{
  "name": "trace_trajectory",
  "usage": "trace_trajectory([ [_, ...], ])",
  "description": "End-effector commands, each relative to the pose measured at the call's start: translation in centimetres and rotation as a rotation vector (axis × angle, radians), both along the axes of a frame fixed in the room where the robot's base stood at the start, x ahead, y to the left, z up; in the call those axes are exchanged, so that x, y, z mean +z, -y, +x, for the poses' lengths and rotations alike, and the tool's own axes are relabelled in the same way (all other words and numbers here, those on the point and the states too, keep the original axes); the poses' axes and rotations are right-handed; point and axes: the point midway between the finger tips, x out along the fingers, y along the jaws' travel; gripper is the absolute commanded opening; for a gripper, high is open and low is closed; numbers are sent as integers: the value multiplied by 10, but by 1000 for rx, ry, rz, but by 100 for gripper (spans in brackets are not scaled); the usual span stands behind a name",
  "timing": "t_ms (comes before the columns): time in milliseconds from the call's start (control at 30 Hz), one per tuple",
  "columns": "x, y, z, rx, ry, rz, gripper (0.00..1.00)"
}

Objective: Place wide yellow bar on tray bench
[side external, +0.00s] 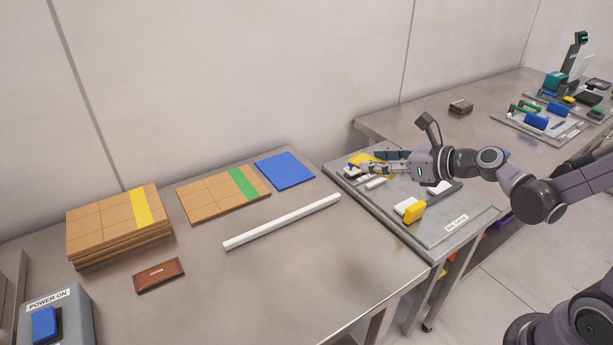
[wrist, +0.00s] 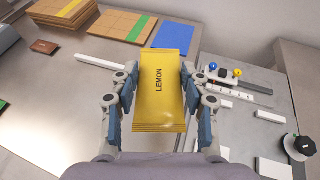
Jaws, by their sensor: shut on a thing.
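The wide yellow bar (wrist: 159,92), a flat wrapped packet lettered LEMON, is between the two fingers of my gripper (wrist: 158,90) in the wrist view. My gripper (side external: 372,166) is shut on it. In the side external view the bar (side external: 362,158) shows as a yellow patch at the fingertips, partly hidden by the fingers. It is over the left end of a grey tray (side external: 452,236) with small parts on it. I cannot tell whether the bar touches the tray.
A steel bench (side external: 300,270) on the left bears cardboard stacks (side external: 110,215), a blue sheet (side external: 284,170), a white strip (side external: 285,221) and a brown bar (side external: 159,275). A yellow-ended block (side external: 414,212) lies on the tray. Another bench behind bears loaded trays. The left bench's front is clear.

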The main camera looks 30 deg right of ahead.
Motion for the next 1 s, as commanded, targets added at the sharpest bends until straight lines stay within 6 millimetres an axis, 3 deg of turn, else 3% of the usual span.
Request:
trace_trajectory([
  [567,0,-6,5,20,-2,-1,10],
  [667,-2,-24,15,76,-7,-2,10],
  [767,-5,-55,31,166,-12,-3,10],
  [1000,-19,-151,62,428,-21,-7,10],
])
